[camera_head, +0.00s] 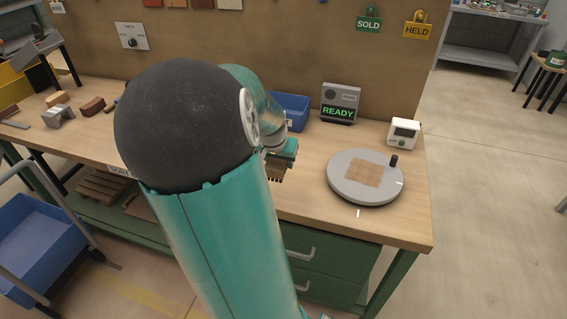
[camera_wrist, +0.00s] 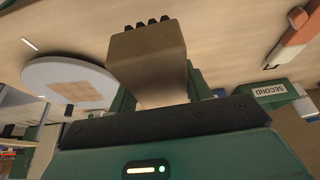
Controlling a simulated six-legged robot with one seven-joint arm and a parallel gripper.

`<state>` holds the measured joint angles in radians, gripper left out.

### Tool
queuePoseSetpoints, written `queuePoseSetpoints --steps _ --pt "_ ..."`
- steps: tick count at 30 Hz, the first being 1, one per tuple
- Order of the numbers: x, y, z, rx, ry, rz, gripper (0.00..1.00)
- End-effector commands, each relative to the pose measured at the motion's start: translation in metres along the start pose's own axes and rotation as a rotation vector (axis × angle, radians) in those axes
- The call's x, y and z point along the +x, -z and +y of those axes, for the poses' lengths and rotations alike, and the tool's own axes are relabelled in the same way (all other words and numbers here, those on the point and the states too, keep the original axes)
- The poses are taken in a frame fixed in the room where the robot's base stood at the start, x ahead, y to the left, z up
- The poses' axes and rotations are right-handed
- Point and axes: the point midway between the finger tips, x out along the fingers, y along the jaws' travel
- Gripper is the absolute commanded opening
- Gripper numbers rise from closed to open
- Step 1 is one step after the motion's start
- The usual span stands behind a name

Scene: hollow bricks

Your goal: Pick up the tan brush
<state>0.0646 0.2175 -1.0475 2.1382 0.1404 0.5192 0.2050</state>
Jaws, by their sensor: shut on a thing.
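The tan brush (camera_wrist: 150,52) is a tan block with a row of dark tufts at its end, seen close up in the wrist view. My gripper (camera_wrist: 150,90) is shut on it. In the head view, my gripper (camera_head: 280,155) is over the workbench, left of the round turntable, and the brush (camera_head: 273,171) shows beneath it with its tufts pointing down. I cannot tell whether the tufts touch the bench. My own arm hides much of the bench's middle.
The grey turntable (camera_head: 338,181) has a tan square on it and a dark knob. A blue bin (camera_head: 292,108), a READY display (camera_head: 340,103) and a white device (camera_head: 403,134) stand behind. Bricks (camera_head: 93,106) lie at left. A terracotta-and-white piece (camera_wrist: 295,40) shows in the wrist view.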

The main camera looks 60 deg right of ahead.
Motion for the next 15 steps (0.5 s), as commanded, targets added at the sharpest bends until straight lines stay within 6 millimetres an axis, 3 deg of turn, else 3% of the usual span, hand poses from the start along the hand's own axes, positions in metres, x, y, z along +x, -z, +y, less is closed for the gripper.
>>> queuePoseSetpoints --steps 15 --pt "-0.039 -0.04 -0.011 -0.004 0.009 -0.01 0.24"
